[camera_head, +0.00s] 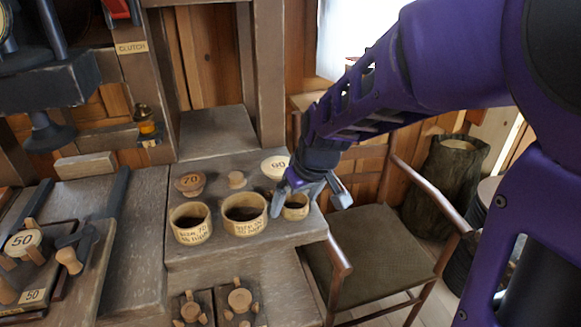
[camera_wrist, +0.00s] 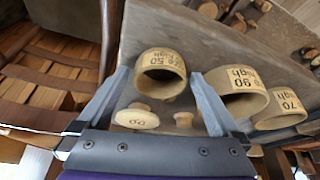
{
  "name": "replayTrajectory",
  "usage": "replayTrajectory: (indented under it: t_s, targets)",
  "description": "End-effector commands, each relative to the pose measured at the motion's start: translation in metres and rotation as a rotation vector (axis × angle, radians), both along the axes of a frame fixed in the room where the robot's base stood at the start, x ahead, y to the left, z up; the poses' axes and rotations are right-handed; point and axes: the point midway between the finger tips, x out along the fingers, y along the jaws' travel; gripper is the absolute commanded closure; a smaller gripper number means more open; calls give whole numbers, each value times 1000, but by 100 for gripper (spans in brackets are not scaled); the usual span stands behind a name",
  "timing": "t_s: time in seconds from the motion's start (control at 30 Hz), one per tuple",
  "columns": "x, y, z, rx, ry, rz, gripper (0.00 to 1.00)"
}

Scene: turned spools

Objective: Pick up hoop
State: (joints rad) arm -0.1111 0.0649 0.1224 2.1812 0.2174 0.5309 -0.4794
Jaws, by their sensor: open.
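Three pale wooden hoops with writing on their sides stand in a row on the grey wooden bench. In the head view the left hoop (camera_head: 190,236) and middle hoop (camera_head: 245,228) stand clear, while the small right hoop (camera_head: 296,213) is partly hidden by my gripper (camera_head: 311,201). In the wrist view the small hoop, marked 50 (camera_wrist: 161,59), lies between the tips of my open gripper (camera_wrist: 158,74), which holds nothing. The hoop marked 90 (camera_wrist: 243,79) is just beside the right finger, and the one marked 70 (camera_wrist: 283,122) is farther right.
Behind the hoops are wooden knobs marked 70 (camera_head: 190,181) and 90 (camera_head: 275,167), with a small plain knob (camera_head: 236,179) between. A chair (camera_head: 375,250) stands right of the bench edge. Trays with turned pieces (camera_head: 240,300) lie in front.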

Motion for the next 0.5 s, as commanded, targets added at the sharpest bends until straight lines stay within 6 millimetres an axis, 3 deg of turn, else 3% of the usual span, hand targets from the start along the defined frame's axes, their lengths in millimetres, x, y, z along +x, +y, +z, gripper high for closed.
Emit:
replayTrajectory:
  t_s: [0.1, 0.5]
  targets:
    - [0, 0, 1, 0, 0, -1, 0]
    - [0, 0, 1, 0, 0, -1, 72]
